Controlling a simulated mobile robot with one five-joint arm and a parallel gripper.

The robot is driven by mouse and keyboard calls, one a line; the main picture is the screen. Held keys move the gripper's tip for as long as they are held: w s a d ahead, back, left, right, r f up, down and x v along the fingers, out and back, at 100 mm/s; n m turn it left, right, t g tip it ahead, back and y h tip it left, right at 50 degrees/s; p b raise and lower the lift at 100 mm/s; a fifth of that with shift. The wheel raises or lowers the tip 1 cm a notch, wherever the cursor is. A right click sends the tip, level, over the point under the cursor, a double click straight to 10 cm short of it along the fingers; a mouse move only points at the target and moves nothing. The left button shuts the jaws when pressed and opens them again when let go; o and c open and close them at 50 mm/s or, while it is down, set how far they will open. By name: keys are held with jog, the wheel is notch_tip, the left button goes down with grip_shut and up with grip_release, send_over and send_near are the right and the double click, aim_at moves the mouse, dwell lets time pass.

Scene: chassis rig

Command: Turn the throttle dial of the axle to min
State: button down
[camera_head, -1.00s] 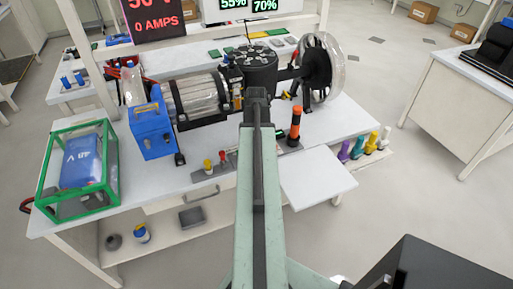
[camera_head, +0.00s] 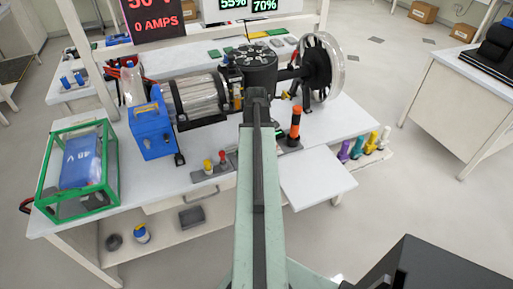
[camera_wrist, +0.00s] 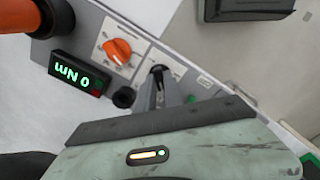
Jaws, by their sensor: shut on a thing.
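In the wrist view a grey control panel (camera_wrist: 92,28) carries an orange dial (camera_wrist: 117,51) on a white labelled plate. My gripper (camera_wrist: 158,76) is beside this dial, over a second labelled plate, and looks apart from the orange dial. Its narrow fingers are shut on a small dark dial-like part, mostly hidden between them. The labels are too small to read, so I cannot tell which dial is the throttle. In the head view my arm hides this part of the panel. The axle (camera_head: 285,74) lies across the bench behind it.
A lit display (camera_wrist: 76,74) reading 0 Nm and an orange cylinder (camera_wrist: 14,14) stand close to the orange dial. A blue box (camera_head: 152,133) and a green-framed case (camera_head: 104,127) are at the bench's left. The white shelf (camera_head: 316,178) at right is clear.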

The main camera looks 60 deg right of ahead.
jog(key=n, duration=0.7)
jog(key=shift+s, duration=0.1)
jog(key=n, duration=0.4)
jog(key=shift+n, duration=1.9)
jog(key=c, duration=1.5)
grip_release()
jog(key=shift+o, duration=0.2)
